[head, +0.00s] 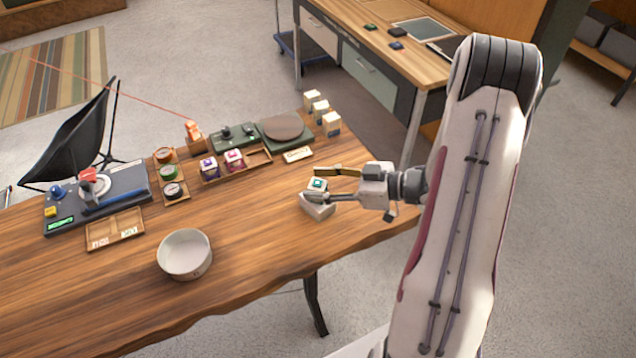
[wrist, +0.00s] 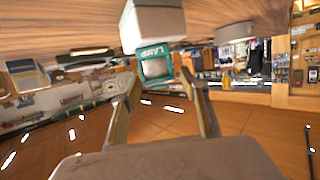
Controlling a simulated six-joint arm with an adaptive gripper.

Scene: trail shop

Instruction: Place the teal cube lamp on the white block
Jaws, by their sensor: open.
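The teal cube lamp (head: 318,184) rests on top of the white block (head: 319,208), near the right front part of the wooden table. In the wrist view, which is upside down, the lamp (wrist: 153,66) shows a teal frame around a pale face and meets the white block (wrist: 153,24). My gripper (head: 316,183) is open, with one finger on each side of the lamp. In the wrist view the gripper's (wrist: 161,78) fingertips are spread wider than the lamp, with a gap at the right finger. I cannot tell whether the left finger touches it.
A white bowl (head: 185,254) stands left of the block. Behind are a rack with two small jars (head: 234,160), a round brown plate (head: 283,128) and several pale boxes (head: 331,124). Bare wood (head: 250,235) lies between bowl and block.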

